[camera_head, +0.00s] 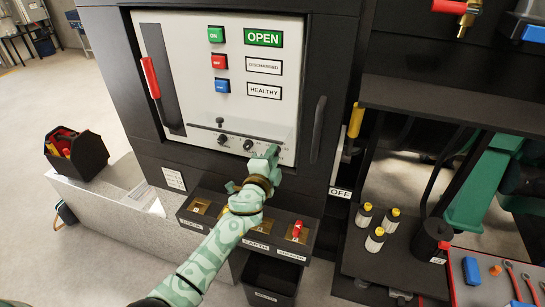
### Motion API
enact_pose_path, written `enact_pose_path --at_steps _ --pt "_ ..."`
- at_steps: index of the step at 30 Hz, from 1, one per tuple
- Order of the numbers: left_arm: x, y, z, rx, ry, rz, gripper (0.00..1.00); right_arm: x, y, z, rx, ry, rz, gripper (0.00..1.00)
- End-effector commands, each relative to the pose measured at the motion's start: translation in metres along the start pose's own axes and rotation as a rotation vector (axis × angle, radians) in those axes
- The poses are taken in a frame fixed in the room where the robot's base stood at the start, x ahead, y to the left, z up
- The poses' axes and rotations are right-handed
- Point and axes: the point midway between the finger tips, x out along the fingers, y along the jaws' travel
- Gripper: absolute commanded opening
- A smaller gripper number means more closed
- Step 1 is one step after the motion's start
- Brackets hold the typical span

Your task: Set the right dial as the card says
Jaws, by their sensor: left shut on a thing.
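The white control panel (195,85) has two small dark dials low on its face, a left dial (222,138) and a right dial (248,144). Their pointers and marks are too small to read. A small white card (174,178) sits on the cabinet below the panel; its text is not legible. My left gripper (269,156) is at the panel's lower right, just right of and below the right dial in the picture. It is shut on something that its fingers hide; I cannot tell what. My right gripper is not in view.
A black shelf with yellow-bottomed recesses (200,206) and a red item (297,228) lies below my left arm. A dark vertical handle (318,130) stands right of the panel. A yellow-handled lever (356,120) is beyond it. Bottles (375,239) stand at the right.

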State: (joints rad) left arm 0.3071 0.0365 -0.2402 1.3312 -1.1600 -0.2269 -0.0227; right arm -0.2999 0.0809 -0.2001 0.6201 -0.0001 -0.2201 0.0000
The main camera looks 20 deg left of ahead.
Motion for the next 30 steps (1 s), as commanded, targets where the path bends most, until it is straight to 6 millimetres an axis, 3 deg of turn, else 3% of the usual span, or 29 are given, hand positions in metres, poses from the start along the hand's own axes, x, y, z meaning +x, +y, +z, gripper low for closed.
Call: enact_pose_path --at_steps 1,3,15,20,30 --pt "-0.001 0.002 0.0 0.0 0.0 0.003 0.27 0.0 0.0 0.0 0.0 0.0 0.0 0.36" --pt "0.0 0.002 0.0 0.0 0.0 0.003 0.45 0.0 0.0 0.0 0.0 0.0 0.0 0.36" --pt "-0.009 0.0 0.0 -0.001 0.0 0.002 0.45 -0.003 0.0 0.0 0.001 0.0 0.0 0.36" --pt "-0.042 0.0 0.0 -0.001 -0.001 0.003 0.45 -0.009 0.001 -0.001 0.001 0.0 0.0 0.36" --pt "-0.131 0.003 0.0 -0.001 0.0 0.004 0.45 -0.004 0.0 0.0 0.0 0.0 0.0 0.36"
